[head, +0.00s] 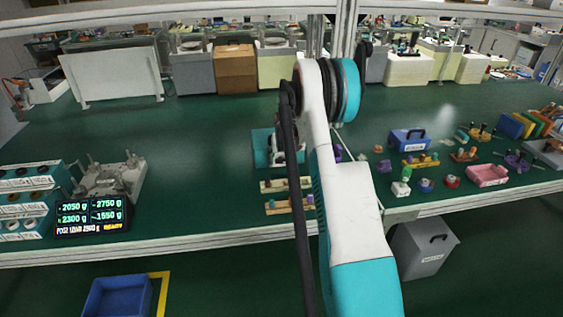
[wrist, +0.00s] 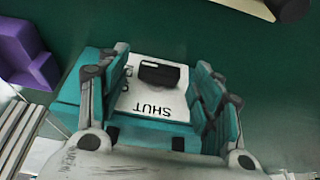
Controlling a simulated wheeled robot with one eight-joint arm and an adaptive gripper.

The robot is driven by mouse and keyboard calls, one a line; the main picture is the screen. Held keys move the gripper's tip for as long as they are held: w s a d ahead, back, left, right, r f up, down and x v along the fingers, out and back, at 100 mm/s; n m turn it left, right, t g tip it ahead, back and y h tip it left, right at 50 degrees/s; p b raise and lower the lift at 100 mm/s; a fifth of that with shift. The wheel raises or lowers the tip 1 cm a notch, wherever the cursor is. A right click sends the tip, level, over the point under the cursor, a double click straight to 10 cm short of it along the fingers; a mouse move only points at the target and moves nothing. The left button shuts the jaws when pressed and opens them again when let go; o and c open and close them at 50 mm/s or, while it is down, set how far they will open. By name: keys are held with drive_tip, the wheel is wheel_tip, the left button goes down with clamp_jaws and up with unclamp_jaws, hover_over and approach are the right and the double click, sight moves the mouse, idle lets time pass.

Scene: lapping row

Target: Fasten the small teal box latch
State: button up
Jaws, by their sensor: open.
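The small teal box (head: 261,149) stands on the green bench in the head view, partly hidden by my arm. In the wrist view, the teal box (wrist: 68,95) has a white plate (wrist: 140,98) with the word SHUT, upside down in the picture. A black latch knob (wrist: 163,74) sits on the plate, apart from that word. My gripper (wrist: 160,86) is open, with one finger on each side of the plate and knob. Whether the fingers touch the box I cannot tell.
A purple block (wrist: 24,52) stands left of the box in the wrist view. Two wooden holders (head: 285,185) lie in front of the box. The bench behind the box is clear.

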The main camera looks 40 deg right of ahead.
sight(278, 163)
drive_tip(key=shift+f, duration=0.15)
drive_tip(key=c, duration=1.1)
drive_tip(key=shift+o, duration=0.2)
drive_tip(key=shift+w+a, duration=0.1)
drive_tip(key=shift+w+a+f+n+g+h+b, duration=0.1)
drive_tip(key=shift+a+n+g+h+b, duration=0.1)
drive_tip(key=shift+g+h, duration=0.3)
drive_tip(key=shift+w+a+f+n+g+h+b, duration=0.1)
drive_tip(key=shift+g+h+b, duration=0.1)
drive_tip(key=shift+h, duration=0.5)
drive_tip(key=h, duration=0.1)
drive_tip(key=g+h+b, duration=0.2)
drive_tip(key=shift+w+a+f+n+h, duration=0.25)
drive_tip(key=shift+a+n+h, duration=0.05)
drive_tip(key=shift+a+n, duration=0.1)
drive_tip(key=g+h+b, duration=0.1)
drive_tip(key=h, duration=0.1)
drive_tip(key=f+n+g+h+b, duration=0.1)
drive_tip(key=h+b, duration=0.1)
drive_tip(key=shift+w+a+h, duration=0.15)
drive_tip(key=shift+a+h, duration=0.05)
drive_tip(key=shift+h, duration=0.2)
drive_tip(key=shift+a+f+n+g+h+b, duration=0.15)
drive_tip(key=shift+n+g+h+b, duration=0.45)
drive_tip(key=shift+h, duration=1)
